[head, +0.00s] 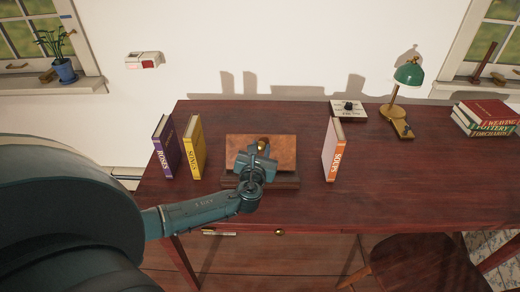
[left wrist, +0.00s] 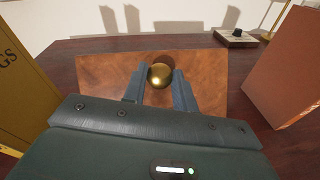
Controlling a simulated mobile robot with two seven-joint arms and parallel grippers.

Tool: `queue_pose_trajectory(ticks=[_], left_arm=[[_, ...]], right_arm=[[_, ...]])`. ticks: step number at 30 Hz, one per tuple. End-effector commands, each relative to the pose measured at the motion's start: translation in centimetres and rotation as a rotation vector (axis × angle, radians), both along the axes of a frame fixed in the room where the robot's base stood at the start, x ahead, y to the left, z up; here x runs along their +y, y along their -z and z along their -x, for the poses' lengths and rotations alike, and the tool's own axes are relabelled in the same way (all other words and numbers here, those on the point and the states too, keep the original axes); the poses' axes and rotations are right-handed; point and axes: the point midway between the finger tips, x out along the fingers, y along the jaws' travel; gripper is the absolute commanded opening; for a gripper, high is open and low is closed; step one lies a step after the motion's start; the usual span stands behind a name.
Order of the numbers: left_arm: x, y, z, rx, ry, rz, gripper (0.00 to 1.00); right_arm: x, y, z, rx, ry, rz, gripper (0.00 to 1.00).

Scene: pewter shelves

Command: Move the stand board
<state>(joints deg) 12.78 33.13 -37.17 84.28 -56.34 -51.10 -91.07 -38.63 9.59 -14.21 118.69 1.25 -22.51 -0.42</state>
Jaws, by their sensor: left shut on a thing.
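The stand board (head: 285,148) is a brown wooden panel with a round brass knob, on the desk between the books. It also shows in the left wrist view (left wrist: 105,70). My left gripper (head: 262,150) reaches over the board from the left. In the left wrist view its two fingers (left wrist: 159,82) stand on either side of the brass knob (left wrist: 159,75) and are shut on it. A darker wooden base (head: 288,181) shows at the board's front edge. The gripper hides part of the board. My right gripper is not in view.
A purple book (head: 165,148) and a yellow book (head: 192,147) stand left of the board. An orange book (head: 333,150) stands to its right. A green lamp (head: 408,76), a small white box (head: 348,111) and stacked books (head: 486,118) are farther right. The desk's right half is mostly clear.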

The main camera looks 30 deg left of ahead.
Motion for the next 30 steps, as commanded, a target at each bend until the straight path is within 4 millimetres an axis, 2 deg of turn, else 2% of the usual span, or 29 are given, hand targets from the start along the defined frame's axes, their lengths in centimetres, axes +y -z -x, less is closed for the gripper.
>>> queue_pose_trajectory(ticks=[19, 20, 27, 30], left_arm=[[-0.23, 0.18, 0.07, 0.003, 0.004, 0.005, 0.00], [-0.23, 0.19, 0.07, 0.003, 0.004, 0.005, 0.29], [-0.12, 0.10, 0.04, 0.002, 0.002, 0.004, 0.49], [-0.09, 0.08, 0.02, 0.002, 0.001, 0.002, 0.50]], right_arm=[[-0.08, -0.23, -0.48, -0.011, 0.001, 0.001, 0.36], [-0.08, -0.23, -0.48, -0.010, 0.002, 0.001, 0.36], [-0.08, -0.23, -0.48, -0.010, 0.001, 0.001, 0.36], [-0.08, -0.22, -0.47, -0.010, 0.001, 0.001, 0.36]])
